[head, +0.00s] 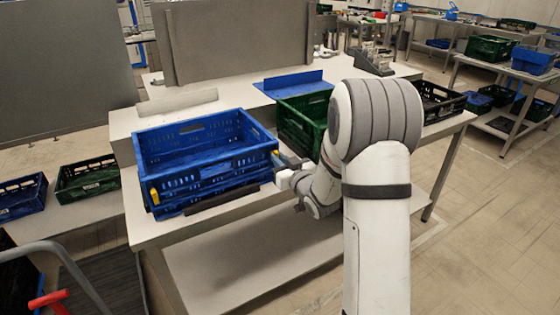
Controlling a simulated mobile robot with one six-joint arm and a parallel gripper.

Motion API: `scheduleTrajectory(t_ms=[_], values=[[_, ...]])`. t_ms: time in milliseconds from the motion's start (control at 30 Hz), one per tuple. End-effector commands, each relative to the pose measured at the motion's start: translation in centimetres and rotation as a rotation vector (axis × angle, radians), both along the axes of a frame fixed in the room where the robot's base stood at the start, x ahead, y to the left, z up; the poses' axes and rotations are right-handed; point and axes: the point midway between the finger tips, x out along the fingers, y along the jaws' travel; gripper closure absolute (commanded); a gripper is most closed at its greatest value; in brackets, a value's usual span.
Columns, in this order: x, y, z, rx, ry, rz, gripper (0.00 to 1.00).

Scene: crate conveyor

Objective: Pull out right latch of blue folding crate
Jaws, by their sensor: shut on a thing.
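The blue folding crate (205,172) stands open and upright on the near left part of the table. A yellow latch (154,196) shows at the left corner of its near side. A trace of yellow, the right latch (275,153), shows at the right corner of that side. My gripper (280,162) is at this right corner, reaching in from the right, and is shut on the right latch. Its fingers hide most of the latch, so how far the latch is out cannot be told.
A green crate (296,127) stands right of the blue crate, partly behind my arm, with a black crate (440,103) further right. A dark bar (222,199) runs along the table edge before the blue crate. A blue panel (292,84) lies behind.

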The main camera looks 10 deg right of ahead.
Motion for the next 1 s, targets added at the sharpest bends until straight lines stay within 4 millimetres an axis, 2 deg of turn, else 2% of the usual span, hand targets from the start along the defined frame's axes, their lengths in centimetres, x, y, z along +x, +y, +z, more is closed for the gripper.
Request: scheduleTrajectory(t_ms=[133, 400, 433, 700, 1000], values=[[-1.0, -0.4, -0.3, -0.002, -0.002, -0.002, 1.00], [-1.1, -0.4, -0.1, -0.001, 0.002, -0.002, 1.00], [-1.1, -0.4, -0.1, -0.001, 0.002, -0.002, 0.87], [-1.1, -0.4, -0.1, 0.000, 0.001, -0.002, 0.65], [-1.5, -0.6, -0.1, 0.000, 0.000, -0.002, 0.65]])
